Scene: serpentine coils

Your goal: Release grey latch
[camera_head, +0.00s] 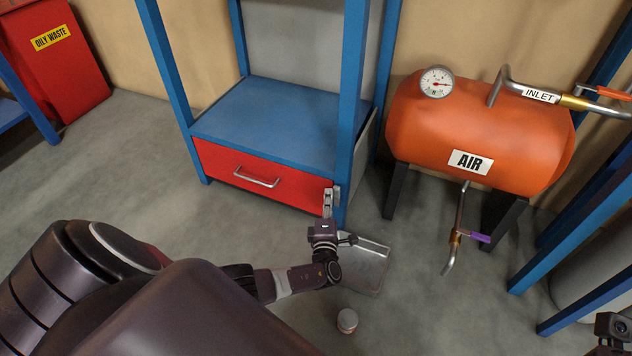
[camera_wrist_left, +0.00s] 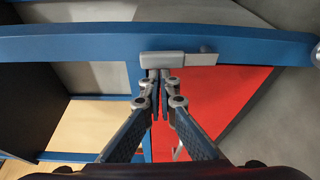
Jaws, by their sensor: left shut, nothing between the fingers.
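The grey latch (camera_head: 337,193) sits on the blue front post of the shelf unit, at the right end of the red drawer (camera_head: 262,181). In the left wrist view the latch (camera_wrist_left: 176,62) is a light grey block with a smaller darker tab at its right. My left gripper (camera_head: 327,212) reaches up to the latch from below in the head view. Its fingers are shut and empty, and in the wrist view the fingertips (camera_wrist_left: 160,80) are right at the latch's lower edge. I cannot tell whether they touch it. The drawer looks closed.
A grey tray (camera_head: 368,268) and a small round can (camera_head: 347,320) are on the floor near my left wrist. An orange air tank (camera_head: 480,130) stands to the right, with a pipe and purple-handled valve (camera_head: 480,237) below. Open floor lies left of the drawer.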

